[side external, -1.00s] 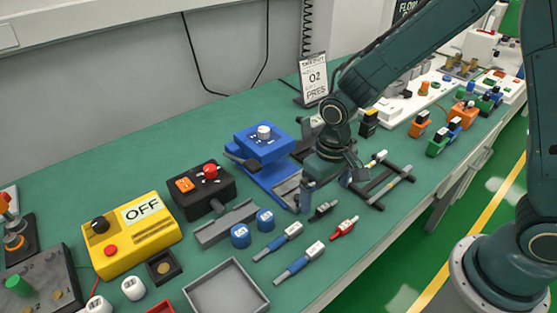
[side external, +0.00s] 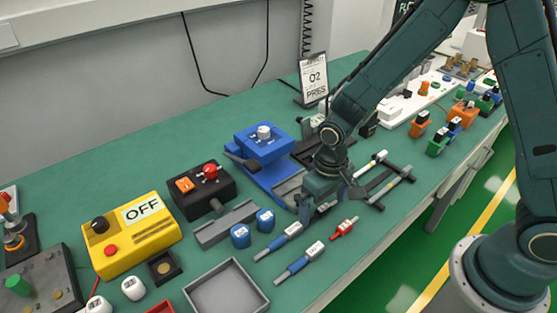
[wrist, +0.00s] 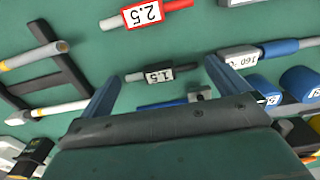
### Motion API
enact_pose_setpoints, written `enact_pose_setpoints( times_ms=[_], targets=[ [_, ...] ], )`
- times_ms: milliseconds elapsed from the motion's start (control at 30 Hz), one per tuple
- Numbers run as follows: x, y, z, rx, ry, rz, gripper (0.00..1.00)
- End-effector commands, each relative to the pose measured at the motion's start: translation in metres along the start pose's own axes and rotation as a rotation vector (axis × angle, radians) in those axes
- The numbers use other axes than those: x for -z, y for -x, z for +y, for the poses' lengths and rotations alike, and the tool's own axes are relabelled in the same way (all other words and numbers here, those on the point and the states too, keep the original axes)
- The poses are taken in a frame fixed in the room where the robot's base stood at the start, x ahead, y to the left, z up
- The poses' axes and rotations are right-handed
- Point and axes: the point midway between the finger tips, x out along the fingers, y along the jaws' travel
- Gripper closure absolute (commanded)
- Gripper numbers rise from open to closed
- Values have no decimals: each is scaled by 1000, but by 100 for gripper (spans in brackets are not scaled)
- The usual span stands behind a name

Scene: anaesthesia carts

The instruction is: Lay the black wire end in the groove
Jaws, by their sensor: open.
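The black wire end (wrist: 135,76), with a white label reading 1.5, lies on the green bench top. My gripper (wrist: 161,75) is open, with its two blue fingers on either side of this wire end in the wrist view. In the side view my gripper (side external: 320,205) is low over the bench and mostly hides the black wire end. A long grey block (side external: 226,223) with a channel along its top lies to the left, behind two blue caps; I cannot tell if this channel is the groove.
A red wire end (side external: 342,228) labelled 2.5 lies close by. Blue-handled pieces (side external: 292,264) and blue caps (side external: 240,236) lie to the left. A black rack (side external: 366,195) with grey rods stands right of my gripper. A blue device (side external: 264,142) stands behind.

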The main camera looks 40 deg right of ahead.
Motion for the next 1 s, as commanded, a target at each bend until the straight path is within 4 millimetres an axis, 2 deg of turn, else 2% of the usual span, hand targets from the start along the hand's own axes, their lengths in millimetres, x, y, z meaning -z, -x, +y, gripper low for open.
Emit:
enact_pose_setpoints(
  times_ms=[33,200,667,867,1000],
  targets=[
    [0,0,0,0,0,0,0],
    [0,0,0,0,0,0,33],
    [0,2,0,0,0,1,33],
    [1,12,0,1,0,3,33],
    [1,25,0,1,0,4,33]
  ],
)
